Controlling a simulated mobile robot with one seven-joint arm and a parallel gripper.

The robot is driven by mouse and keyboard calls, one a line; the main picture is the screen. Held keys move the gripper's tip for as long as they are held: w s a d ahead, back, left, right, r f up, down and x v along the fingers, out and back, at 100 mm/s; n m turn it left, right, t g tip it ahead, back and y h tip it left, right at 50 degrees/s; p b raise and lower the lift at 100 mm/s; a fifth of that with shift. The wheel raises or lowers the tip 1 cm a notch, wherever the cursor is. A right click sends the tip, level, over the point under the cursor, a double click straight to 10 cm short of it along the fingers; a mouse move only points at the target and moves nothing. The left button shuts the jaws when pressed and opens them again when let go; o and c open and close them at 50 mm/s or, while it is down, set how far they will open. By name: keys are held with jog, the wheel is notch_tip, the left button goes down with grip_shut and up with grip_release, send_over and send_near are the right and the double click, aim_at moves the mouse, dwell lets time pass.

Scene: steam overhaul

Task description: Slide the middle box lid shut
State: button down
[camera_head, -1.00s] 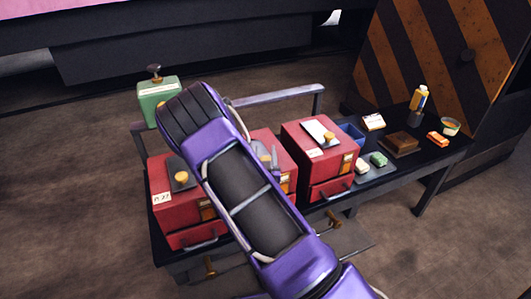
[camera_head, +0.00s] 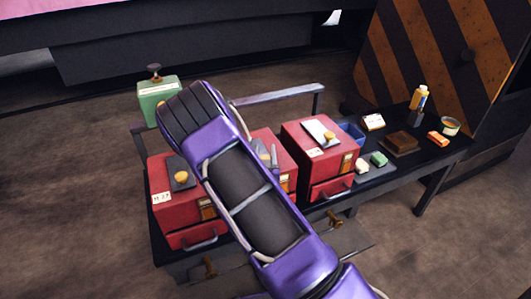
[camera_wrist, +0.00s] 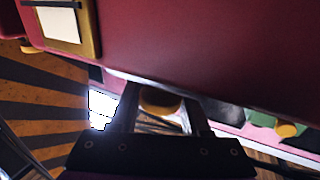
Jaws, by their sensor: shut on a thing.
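The middle red box (camera_head: 286,178) stands on the bench between two other red boxes. My purple arm hides most of it in the head view, and a grey piece (camera_head: 268,155) shows at its top, too small to name surely. In the wrist view a broad red surface (camera_wrist: 215,50) fills the upper part. My gripper (camera_wrist: 160,112) is at the bottom centre there, its two fingers on either side of a yellow knob (camera_wrist: 160,103), shut on it. The lid under the knob is mostly hidden, so I cannot tell how far it is open.
The left red box (camera_head: 172,207) and right red box (camera_head: 318,160) stand close beside, each with a grey lid and yellow knob. A green container (camera_head: 157,100) is behind left. Small items and a brown block (camera_head: 401,143) lie on the bench's (camera_head: 440,158) right part.

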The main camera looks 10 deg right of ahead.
aim_at(261, 145)
jog(key=shift+w+a+f+b, duration=0.15)
jog(key=shift+w+b, duration=0.25)
jog(key=shift+w, duration=0.2)
jog(key=shift+w+a+b, duration=0.15)
jog(key=shift+w+b, duration=0.2)
jog(key=shift+w, duration=0.55)
jog(key=shift+r, duration=0.3)
jog(key=shift+c, duration=1.9)
grip_release()
jog(key=shift+w+a+f, duration=0.1)
jog(key=s+a+b, duration=0.1)
jog(key=s+a, duration=0.2)
jog(key=s, duration=1.4)
jog(key=shift+a, duration=0.15)
